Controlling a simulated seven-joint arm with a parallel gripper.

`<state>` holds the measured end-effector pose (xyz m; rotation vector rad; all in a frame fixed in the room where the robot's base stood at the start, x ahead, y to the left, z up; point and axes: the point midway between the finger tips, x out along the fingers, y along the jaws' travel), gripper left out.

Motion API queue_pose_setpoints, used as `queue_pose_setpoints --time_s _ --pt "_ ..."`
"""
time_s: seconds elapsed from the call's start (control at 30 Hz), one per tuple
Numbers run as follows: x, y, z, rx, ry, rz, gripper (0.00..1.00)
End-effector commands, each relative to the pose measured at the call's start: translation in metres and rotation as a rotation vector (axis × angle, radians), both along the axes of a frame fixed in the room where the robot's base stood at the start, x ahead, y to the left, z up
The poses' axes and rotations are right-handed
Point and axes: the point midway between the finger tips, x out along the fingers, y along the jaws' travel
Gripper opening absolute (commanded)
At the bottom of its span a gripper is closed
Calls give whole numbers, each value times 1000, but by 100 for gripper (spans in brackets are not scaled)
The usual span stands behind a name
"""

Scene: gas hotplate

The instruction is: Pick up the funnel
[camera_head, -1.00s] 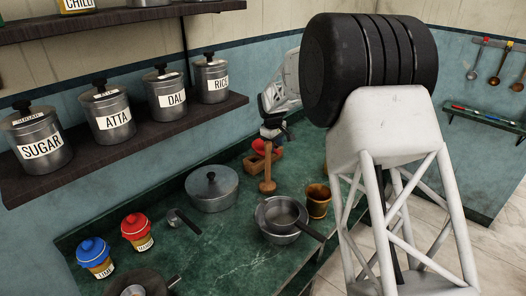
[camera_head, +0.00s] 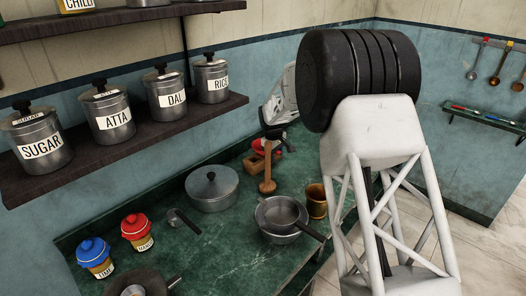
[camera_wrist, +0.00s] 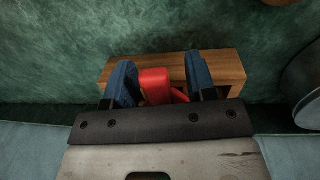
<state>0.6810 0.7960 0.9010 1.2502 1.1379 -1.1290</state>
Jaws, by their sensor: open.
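A red object, which seems to be the funnel, (camera_head: 265,147) sits at a small wooden box (camera_head: 256,162) at the back of the green counter. In the wrist view the red object (camera_wrist: 156,86) shows between my two blue fingers, with the wooden box (camera_wrist: 228,65) behind it. My gripper (camera_wrist: 160,78) is open, with a finger on each side of the red object. I cannot tell whether they touch it. In the head view my gripper (camera_head: 274,133) is small, just above the box, and partly dark against the wall.
A wooden masher (camera_head: 267,184) stands in front of the box. A lidded pot (camera_head: 212,190), nested pans (camera_head: 282,228) and a brass cup (camera_head: 316,203) are nearby. Red (camera_head: 136,226) and blue (camera_head: 92,250) lidded jars stand at left. A shelf (camera_head: 130,150) runs along the wall.

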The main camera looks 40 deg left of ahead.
Motion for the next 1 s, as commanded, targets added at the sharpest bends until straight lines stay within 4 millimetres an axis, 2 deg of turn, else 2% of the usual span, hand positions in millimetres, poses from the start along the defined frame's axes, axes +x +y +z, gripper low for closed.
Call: queue_pose_setpoints --time_s 0.6,0.67,0.93,1.0 --pt "0 0 -3 0 0 0 51" --pt "0 0 -3 0 0 0 43" --pt "0 0 -3 0 0 0 2" --pt "0 0 -3 0 0 0 0"
